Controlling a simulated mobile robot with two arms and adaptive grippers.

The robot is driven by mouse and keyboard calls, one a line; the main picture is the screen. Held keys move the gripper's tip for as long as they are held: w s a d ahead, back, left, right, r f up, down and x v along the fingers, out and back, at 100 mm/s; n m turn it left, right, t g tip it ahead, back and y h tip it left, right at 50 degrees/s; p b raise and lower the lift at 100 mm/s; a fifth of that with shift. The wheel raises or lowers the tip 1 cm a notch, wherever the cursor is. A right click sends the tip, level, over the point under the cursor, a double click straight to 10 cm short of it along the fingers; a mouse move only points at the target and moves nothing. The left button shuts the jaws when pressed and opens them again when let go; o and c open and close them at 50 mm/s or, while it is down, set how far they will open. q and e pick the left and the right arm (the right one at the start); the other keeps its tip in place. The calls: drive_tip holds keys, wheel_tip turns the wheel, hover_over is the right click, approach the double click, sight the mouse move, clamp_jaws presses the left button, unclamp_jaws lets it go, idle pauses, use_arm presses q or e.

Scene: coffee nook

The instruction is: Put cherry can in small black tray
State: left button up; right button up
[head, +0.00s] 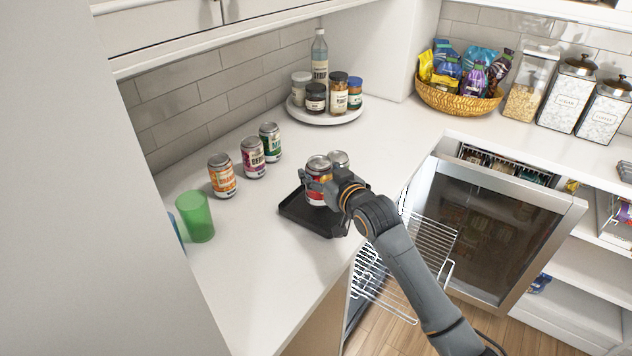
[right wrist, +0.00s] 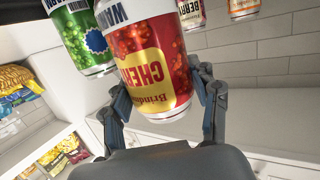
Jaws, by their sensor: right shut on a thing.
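The cherry can (right wrist: 150,60), red with a yellow label, is between the fingers of my right gripper (right wrist: 162,100), which is shut on it. In the head view the cherry can (head: 318,164) is upright over the small black tray (head: 308,220), partly hidden by my right gripper (head: 322,188). I cannot tell whether it touches the tray floor. Another can (head: 340,160) stands close behind it, mostly hidden. A green can (right wrist: 85,36) shows beside the cherry can in the right wrist view. My left gripper is not in view.
An orange can (head: 222,176), a purple can (head: 253,158) and a green can (head: 270,142) stand in a row near the wall. A green cup (head: 195,216) is at the left. A round white tray (head: 326,117) holds jars and a bottle. The fridge door (head: 505,235) is at the right.

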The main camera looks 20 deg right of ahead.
drive_tip(key=shift+w+a+f, duration=0.2)
drive_tip(key=shift+w+f, duration=0.25)
drive_tip(key=f, duration=0.1)
drive_tip(key=f+p, duration=0.1)
drive_tip(key=f, duration=0.1)
drive_tip(key=shift+w+a, duration=0.1)
drive_tip(key=shift+w, duration=0.1)
drive_tip(key=shift+f, duration=0.25)
drive_tip(key=shift+f, duration=0.2)
drive_tip(key=o, duration=1.5)
drive_tip(key=shift+s, duration=0.1)
drive_tip(key=shift+r, duration=0.1)
drive_tip(key=b+v, duration=0.1)
drive_tip(key=v, duration=1.1)
